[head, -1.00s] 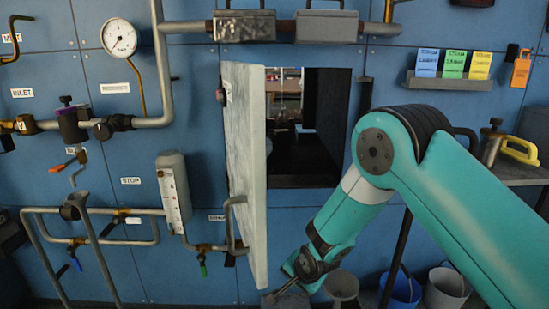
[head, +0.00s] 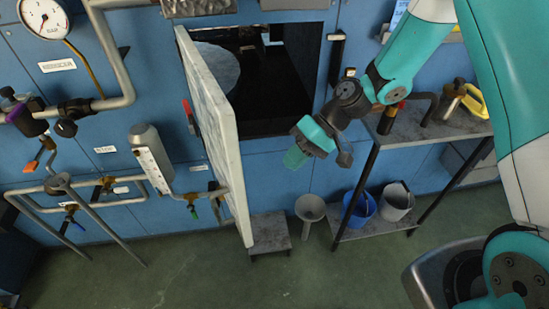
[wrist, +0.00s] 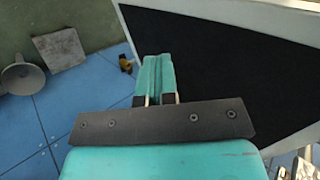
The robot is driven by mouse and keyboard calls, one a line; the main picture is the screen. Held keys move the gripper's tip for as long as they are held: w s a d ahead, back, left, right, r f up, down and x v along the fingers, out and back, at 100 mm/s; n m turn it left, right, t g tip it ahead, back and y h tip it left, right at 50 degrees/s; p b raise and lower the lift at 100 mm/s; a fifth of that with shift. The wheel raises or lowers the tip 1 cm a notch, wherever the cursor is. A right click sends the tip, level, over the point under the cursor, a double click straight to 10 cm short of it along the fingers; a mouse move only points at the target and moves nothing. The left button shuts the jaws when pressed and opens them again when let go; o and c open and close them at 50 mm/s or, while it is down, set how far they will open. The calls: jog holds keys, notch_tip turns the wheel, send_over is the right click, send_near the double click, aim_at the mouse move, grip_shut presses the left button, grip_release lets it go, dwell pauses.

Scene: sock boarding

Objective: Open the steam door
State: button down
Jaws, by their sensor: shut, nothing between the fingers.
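The steam door (head: 222,135) is a thick pale slab, standing swung outward from the blue wall and seen nearly edge-on in the head view. The opening (head: 280,90) beside it is uncovered and dark inside. In the wrist view, a large dark panel with a pale border, apparently the door's inner face (wrist: 225,60), fills the right side. My gripper (head: 295,158) is to the right of the door, in front of the wall below the opening. In the wrist view its teal fingers (wrist: 158,75) are together and empty. Whether they touch the panel cannot be told.
A low step (head: 269,232) stands below the door, with a grey funnel (head: 310,208) beside it. A blue bucket (head: 360,208) and a grey bucket (head: 397,201) sit under the side shelf (head: 440,122). Pipes and a gauge (head: 45,17) are left. The front floor is clear.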

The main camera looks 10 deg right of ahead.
jog(key=a+r+p+x, duration=0.1)
jog(key=p+x, duration=0.2)
jog(key=x, duration=0.8)
jog(key=shift+s+a+r, duration=0.25)
jog(key=shift+a+r, duration=0.1)
